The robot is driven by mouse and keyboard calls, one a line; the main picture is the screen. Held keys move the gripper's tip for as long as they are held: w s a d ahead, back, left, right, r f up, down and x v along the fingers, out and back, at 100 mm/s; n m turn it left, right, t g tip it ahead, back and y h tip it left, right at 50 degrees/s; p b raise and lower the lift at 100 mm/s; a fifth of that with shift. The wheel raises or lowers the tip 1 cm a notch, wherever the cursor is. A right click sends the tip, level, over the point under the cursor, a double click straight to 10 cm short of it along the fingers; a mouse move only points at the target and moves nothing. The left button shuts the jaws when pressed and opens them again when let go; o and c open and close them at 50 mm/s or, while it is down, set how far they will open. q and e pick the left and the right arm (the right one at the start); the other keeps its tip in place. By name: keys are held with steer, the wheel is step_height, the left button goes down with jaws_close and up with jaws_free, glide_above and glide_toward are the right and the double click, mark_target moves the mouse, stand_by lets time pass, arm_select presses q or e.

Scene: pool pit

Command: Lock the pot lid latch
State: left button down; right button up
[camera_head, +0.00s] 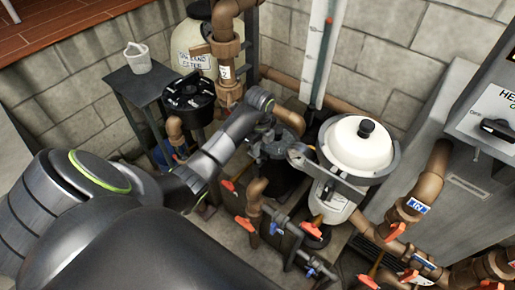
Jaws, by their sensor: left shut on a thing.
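The dark grey pump pot (278,165) stands upright on the pit floor near the middle of the head view. Its round lid (273,148) is partly covered by my left arm. My left arm comes in from the left and bends down over the pot. My left gripper (268,127) is at the lid, small and dark against it. It is shut on a part there, which appears to be the lid latch, but the fingers and latch are hard to separate. How far the latch is turned cannot be told. My right gripper is not in view.
A white domed filter tank (357,145) stands close right of the pot. Brown pipes (425,185) with orange valve handles (395,232) crowd the right and front. A labelled tank (195,60) and a small table with a white bucket (137,58) are behind left.

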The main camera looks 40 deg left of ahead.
arm_select(q)
steer(key=m+b, duration=0.1)
steer(key=m, duration=0.2)
steer(key=shift+m, duration=0.3)
steer(key=m+b, duration=0.1)
steer(key=m, duration=0.3)
steer(key=shift+m+b, duration=0.3)
steer(key=m+b, duration=0.1)
steer(key=m, duration=0.2)
steer(key=shift+f, duration=0.1)
steer(key=m+b, duration=0.2)
steer(key=m, duration=0.1)
steer(key=shift+m, duration=0.4)
steer(key=shift+m+b, duration=0.45)
steer(key=shift+m, duration=0.75)
steer(key=shift+r+m, duration=0.2)
steer(key=shift+m, duration=0.4)
steer(key=c, duration=1.3)
jaws_free()
